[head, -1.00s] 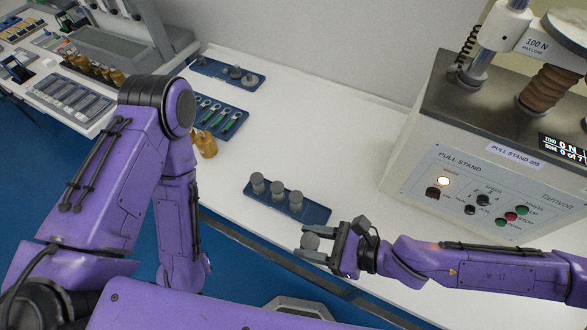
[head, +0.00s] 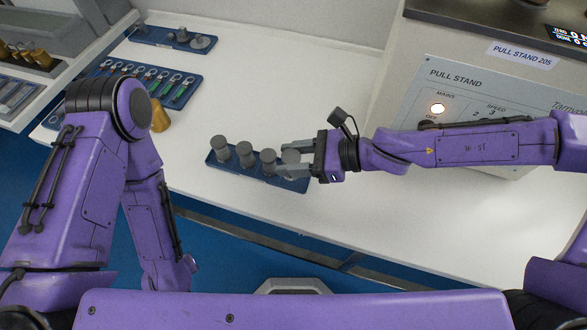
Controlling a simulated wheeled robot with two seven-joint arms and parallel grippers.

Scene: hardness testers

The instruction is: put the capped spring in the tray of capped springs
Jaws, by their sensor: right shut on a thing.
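The tray of capped springs (head: 213,162) is a blue tray on the white bench in the middle of the head view. Three grey capped springs (head: 245,154) stand upright in a row in it. My right gripper (head: 289,164) comes from the right and is shut on another grey capped spring (head: 291,157). This spring is at the tray's right end, in line with the row. I cannot tell whether its base touches the tray. My left arm shows at the left, but its gripper is not in view.
The pull stand (head: 470,95) stands at the right behind my right arm. A blue tray with green-marked parts (head: 181,96) and a blue tray with grey parts (head: 150,36) lie farther back left. A brass piece (head: 160,116) stands near my left arm.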

